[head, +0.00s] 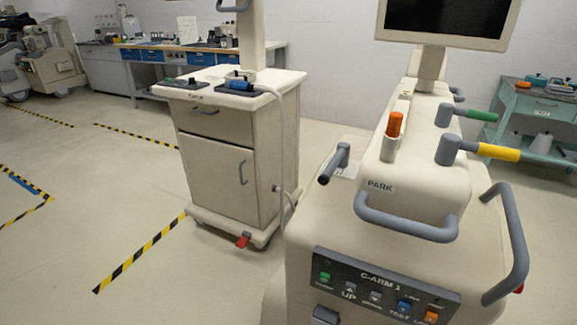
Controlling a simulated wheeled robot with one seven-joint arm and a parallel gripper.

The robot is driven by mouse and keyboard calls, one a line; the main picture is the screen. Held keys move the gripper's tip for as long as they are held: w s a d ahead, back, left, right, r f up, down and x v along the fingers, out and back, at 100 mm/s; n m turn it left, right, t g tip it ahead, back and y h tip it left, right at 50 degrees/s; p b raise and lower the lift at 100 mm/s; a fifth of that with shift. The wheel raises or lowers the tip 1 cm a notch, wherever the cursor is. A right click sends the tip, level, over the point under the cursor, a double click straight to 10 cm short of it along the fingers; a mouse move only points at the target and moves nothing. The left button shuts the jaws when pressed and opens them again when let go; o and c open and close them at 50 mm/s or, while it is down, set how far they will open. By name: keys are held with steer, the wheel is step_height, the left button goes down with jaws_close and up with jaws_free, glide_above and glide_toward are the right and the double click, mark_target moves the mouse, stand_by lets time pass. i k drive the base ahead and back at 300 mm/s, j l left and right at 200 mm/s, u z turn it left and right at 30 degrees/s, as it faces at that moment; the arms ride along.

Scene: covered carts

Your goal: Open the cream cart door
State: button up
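The cream cart (272,150) stands left of the middle in the head view. Its door (208,178) is the lower front panel and looks shut, flush with the cart front. A grey vertical handle (242,173) sits near the door's right edge. Above the door is a drawer (215,122) with a dark handle, and it looks closed. My gripper is not in view, so its place relative to the door cannot be told.
A cream C-arm console (320,222) with grey handles fills the right foreground, close to the cart's right side. A red pedal (243,240) sticks out at the cart's base. Floor left of the cart is clear, with striped tape (140,252). A workbench (133,68) stands behind.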

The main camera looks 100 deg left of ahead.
mark_target(222, 176)
steer(key=u, duration=3.35)
steer(key=i+l, duration=0.4)
steer(key=i, duration=0.15)
steer(key=i+l, duration=0.4)
steer(key=i, duration=0.2)
steer(key=z, duration=0.05)
